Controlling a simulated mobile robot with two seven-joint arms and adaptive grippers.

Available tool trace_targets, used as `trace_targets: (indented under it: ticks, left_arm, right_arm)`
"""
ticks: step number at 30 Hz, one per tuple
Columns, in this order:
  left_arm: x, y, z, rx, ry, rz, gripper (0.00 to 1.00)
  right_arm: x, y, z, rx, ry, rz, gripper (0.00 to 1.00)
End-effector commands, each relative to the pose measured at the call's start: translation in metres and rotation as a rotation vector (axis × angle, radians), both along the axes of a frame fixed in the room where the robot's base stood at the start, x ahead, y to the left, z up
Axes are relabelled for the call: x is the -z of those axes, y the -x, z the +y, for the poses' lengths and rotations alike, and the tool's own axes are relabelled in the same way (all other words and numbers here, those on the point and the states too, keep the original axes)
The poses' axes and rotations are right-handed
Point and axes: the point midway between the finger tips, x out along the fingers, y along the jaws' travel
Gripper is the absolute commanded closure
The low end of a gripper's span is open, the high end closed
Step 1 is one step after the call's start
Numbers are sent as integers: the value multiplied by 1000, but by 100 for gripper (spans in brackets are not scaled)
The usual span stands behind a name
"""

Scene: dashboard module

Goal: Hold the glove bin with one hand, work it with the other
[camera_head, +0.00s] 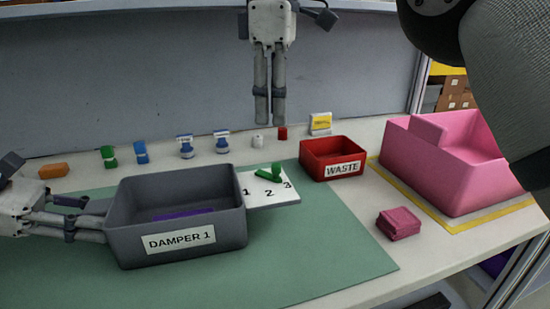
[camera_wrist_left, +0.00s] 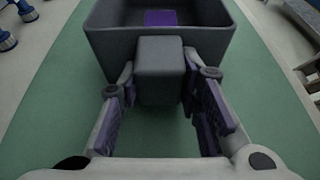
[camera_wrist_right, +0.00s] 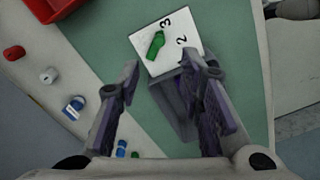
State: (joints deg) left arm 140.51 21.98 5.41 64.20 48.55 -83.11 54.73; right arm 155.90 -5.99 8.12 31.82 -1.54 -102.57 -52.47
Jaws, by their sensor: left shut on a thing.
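The grey open bin (camera_head: 225,228), with a "DAMPER 1" label, rests on the green mat. Something purple (camera_head: 183,214) lies inside it. My left gripper (camera_head: 97,222) is shut on the grey block on the bin's left side; the left wrist view shows this block (camera_wrist_left: 161,72) between the fingers. A white card (camera_head: 284,192) marked 1, 2, 3 adjoins the bin's right side, with a green lever (camera_head: 270,174) near 3.
A red WASTE bin (camera_head: 317,157), a pink bin (camera_head: 420,165) and a pink folded bundle (camera_head: 398,224) are to the right. Several small coloured items, including an orange block (camera_head: 53,171), line the back. The mat's (camera_head: 320,260) front right is clear.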

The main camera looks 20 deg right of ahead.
Motion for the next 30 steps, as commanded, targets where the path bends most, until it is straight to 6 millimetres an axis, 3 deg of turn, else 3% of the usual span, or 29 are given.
trace_targets:
  ticks: [12,17,24,29,30]
  left_arm:
    - [3,1,0,2,-2,4,100]
    - [3,1,0,2,-2,4,100]
    - [3,1,0,2,-2,4,100]
    - [3,1,0,2,-2,4,100]
    - [3,1,0,2,-2,4,100]
  right_arm:
    - [85,2,-1,3,-1,0,66]
    - [99,2,-1,3,0,-1,66]
    - [100,2,-1,4,-1,-2,66]
    - [100,2,-1,4,-1,-2,100]
    - [100,2,-1,4,-1,-2,100]
